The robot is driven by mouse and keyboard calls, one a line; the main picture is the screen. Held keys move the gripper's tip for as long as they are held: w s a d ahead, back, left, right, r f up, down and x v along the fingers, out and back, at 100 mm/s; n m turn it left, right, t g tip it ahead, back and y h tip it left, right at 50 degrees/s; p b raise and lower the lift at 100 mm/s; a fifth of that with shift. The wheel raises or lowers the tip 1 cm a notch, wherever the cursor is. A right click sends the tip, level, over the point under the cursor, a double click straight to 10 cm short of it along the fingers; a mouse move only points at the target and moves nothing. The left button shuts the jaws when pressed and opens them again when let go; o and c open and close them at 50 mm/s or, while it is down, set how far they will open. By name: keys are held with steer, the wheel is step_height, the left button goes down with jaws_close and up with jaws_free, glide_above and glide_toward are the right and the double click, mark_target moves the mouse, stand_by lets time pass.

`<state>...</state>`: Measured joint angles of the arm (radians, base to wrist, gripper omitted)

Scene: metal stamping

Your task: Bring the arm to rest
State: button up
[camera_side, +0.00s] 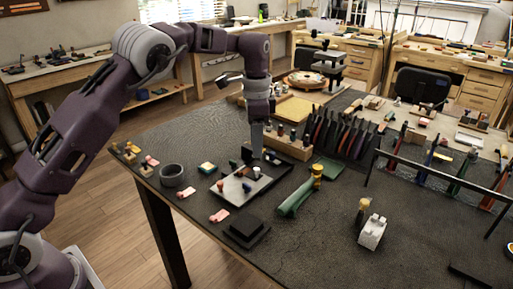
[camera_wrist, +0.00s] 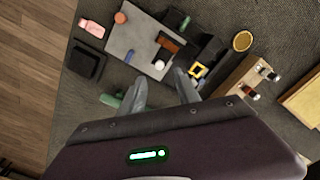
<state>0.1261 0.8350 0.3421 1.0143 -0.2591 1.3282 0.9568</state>
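My gripper (camera_side: 257,155) points down over the back edge of a grey plate (camera_side: 238,193) on the dark bench. In the wrist view its two fingers (camera_wrist: 161,88) stand apart with nothing seen between them, so it is open and empty. The plate in the wrist view (camera_wrist: 118,40) carries an orange-red round piece (camera_wrist: 121,17), a blue piece (camera_wrist: 130,55), a white piece (camera_wrist: 159,64) and a brown block (camera_wrist: 167,42). My fingertips look clear of these pieces; their exact height above the bench cannot be told.
A wooden block with small stamps (camera_side: 290,146) stands close behind my gripper, with a rack of dark-handled tools (camera_side: 345,132) beyond.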

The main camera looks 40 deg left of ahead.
steer(key=s+r+n+t+h, duration=0.1)
steer(key=s+r+n+t, duration=0.3)
steer(key=s+r, duration=1.25)
steer(key=s+f+n, duration=0.2)
steer(key=s+f, duration=0.1)
steer(key=s, duration=0.7)
steer(key=s+d+f+n+t+y, duration=0.1)
steer(key=s+f+n, duration=0.2)
steer(key=s, duration=0.7)
steer(key=shift+s+f+t, duration=0.15)
steer(key=shift+f+t, duration=0.05)
steer(key=shift+t, duration=0.1)
